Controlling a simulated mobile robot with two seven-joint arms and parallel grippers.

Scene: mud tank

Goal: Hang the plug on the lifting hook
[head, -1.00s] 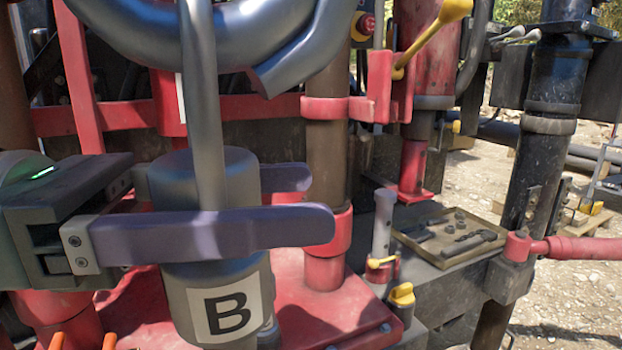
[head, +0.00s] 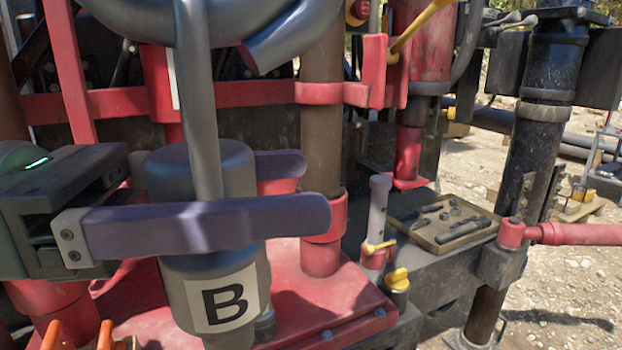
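The plug (head: 205,270) is a grey metal cylinder with a white "B" label and a tall grey bar (head: 197,95) rising from its top. My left gripper (head: 309,192) reaches in from the left, one purple finger in front of the plug and one behind. It looks shut on the plug's body, which hangs upright. The lifting hook (head: 272,45) is the thick grey curved metal at the top, partly cut off by the frame. The plug's bar passes in front of it; the bar's upper end is out of view, so I cannot tell whether they touch. My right gripper is not in view.
Red frame bars and a brown vertical pipe (head: 321,125) stand close behind the plug. A red base plate (head: 320,300) lies below. To the right are a grey post with a yellow handle (head: 378,210), a yellow-capped fitting (head: 397,280) and a tool tray (head: 425,240).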

